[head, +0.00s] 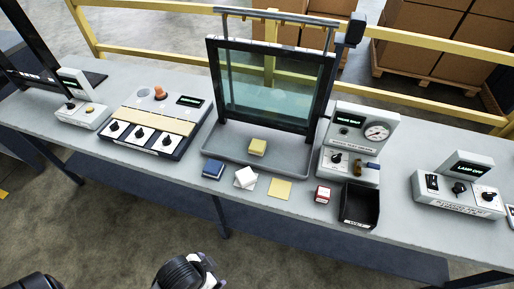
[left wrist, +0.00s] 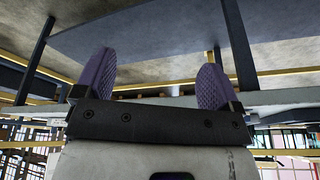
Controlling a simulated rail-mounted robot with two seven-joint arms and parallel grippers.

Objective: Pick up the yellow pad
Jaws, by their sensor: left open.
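A thick yellow block-like pad (head: 257,147) sits in the grey tray (head: 216,152) at the foot of the framed glass panel. A flat yellow square (head: 279,188) lies on the bench in front of that tray. A blue block (head: 213,169) and a tilted white block (head: 245,177) stand to the left of the flat square. My left gripper (left wrist: 156,72) shows in the left wrist view with its two purple ridged fingers wide apart and nothing between them. It is away from the yellow pad. My right gripper is not seen.
The glass panel (head: 268,90) rises behind the pad. A knob panel (head: 152,125) is at left.

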